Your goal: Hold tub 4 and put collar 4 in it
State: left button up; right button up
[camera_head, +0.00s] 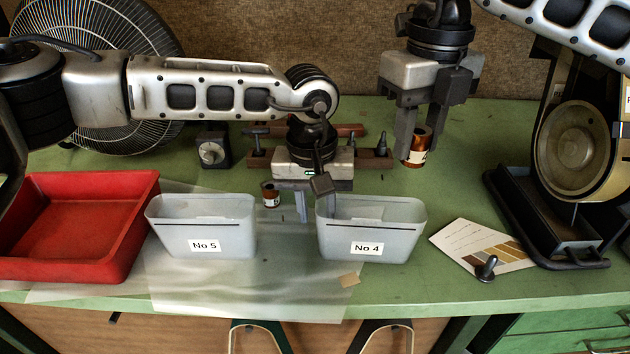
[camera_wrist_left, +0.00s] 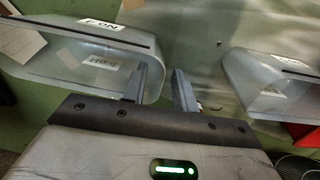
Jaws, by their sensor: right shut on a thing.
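Tub 4 (camera_head: 371,247) is a pale translucent tub labelled "No 4" at the front middle; it also shows at the left of the left wrist view (camera_wrist_left: 60,65). My left gripper (camera_head: 314,203) is open at the tub's left end; in the left wrist view its fingers (camera_wrist_left: 160,85) point down, apart, near that end wall, one appearing on the tub side and one outside. I cannot tell whether they touch it. My right gripper (camera_head: 422,130) is shut on a brown collar (camera_head: 415,152) with a white label, held above the table behind tub 4. Its number is unreadable.
A tub labelled "No 5" (camera_head: 205,245) and a red tray (camera_head: 80,230) stand left. A similar brown collar (camera_head: 270,196) is behind. A card (camera_head: 480,245) with a small dark peg (camera_head: 488,268) lies right, beside a black stand (camera_head: 545,225). A wooden rack (camera_head: 375,161) stands behind.

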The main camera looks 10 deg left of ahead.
aim_at(397, 224)
pick_arm(q)
jog(key=shift+d+f, duration=0.1)
jog(key=shift+f, duration=1.15)
grip_shut()
pick_arm(e)
notch_tip(397, 224, down, 16)
jog(key=shift+f, duration=0.2)
